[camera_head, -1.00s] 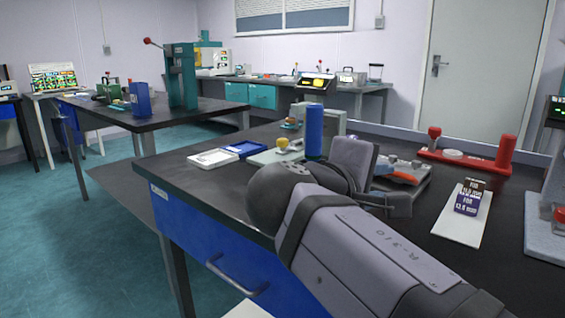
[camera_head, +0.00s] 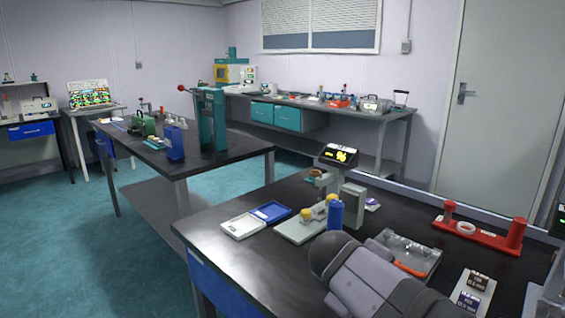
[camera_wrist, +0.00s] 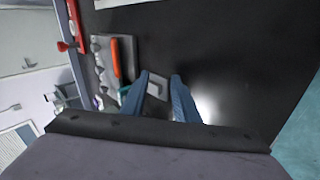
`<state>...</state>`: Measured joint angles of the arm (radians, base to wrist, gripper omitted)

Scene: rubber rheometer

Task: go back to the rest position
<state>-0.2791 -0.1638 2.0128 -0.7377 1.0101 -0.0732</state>
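My gripper (camera_wrist: 158,78) shows in the wrist view as two blue fingers standing apart, pointing over the black bench top. A small pale square piece (camera_wrist: 156,85) shows between the fingers, and I see no clear grip on it. I cannot tell its height above the bench. In the head view my grey arm covers the lower right, over the near bench (camera_head: 285,285), and the gripper's fingers cannot be made out there.
Near my arm are a grey tray with an orange-handled tool (camera_head: 408,266), a red stand (camera_head: 478,236), a label card (camera_head: 471,290), a balance (camera_head: 300,230) and white and blue trays (camera_head: 243,226). Another bench (camera_head: 133,148) stands left. Open floor (camera_head: 90,240) lies at left.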

